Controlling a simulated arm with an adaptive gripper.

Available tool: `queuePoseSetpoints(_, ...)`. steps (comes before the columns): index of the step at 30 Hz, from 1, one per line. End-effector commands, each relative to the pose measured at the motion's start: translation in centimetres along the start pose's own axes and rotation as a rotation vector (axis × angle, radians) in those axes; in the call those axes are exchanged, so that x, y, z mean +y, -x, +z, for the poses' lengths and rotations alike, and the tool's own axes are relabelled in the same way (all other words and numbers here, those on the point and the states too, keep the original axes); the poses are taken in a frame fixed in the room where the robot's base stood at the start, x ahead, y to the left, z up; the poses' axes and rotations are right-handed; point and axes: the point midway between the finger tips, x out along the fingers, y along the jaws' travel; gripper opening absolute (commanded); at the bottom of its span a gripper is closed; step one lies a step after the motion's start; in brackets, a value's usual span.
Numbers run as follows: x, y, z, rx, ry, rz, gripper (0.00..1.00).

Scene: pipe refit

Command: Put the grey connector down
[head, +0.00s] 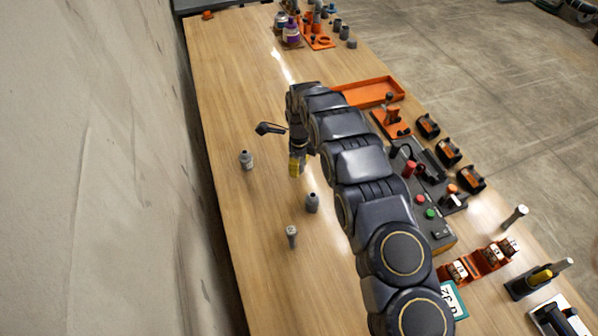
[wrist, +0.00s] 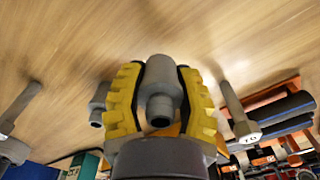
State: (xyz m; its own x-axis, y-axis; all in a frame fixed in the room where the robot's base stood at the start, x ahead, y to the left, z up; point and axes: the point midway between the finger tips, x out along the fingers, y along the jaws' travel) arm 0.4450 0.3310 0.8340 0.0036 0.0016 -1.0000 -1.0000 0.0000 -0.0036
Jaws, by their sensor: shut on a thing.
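My gripper (head: 297,164) hangs over the left-middle of the wooden table (head: 235,70), with its yellow fingers pointing down. In the wrist view my gripper (wrist: 160,75) is shut on the grey connector (wrist: 161,97), one ridged yellow pad on each side of it. The connector has a wide body and a narrower open end facing the camera. In the head view the held connector is hidden by the fingers. I cannot tell how far it is above the table.
Two similar grey fittings stand on the table, one left of my gripper (head: 246,160) and one below it (head: 312,203). A grey pipe piece (head: 291,236) stands nearer. An orange tray (head: 372,92) lies right. Bare wood surrounds the gripper's left side.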

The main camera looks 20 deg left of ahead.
Motion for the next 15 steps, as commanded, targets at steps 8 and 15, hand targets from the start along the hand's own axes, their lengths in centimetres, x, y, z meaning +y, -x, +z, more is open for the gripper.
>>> queuePoseSetpoints(8,0.1,-3.2,0.0,0.001,0.0,0.003,0.0)
queuePoseSetpoints(15,0.0,-3.3,0.0,0.001,0.0,0.003,0.0)
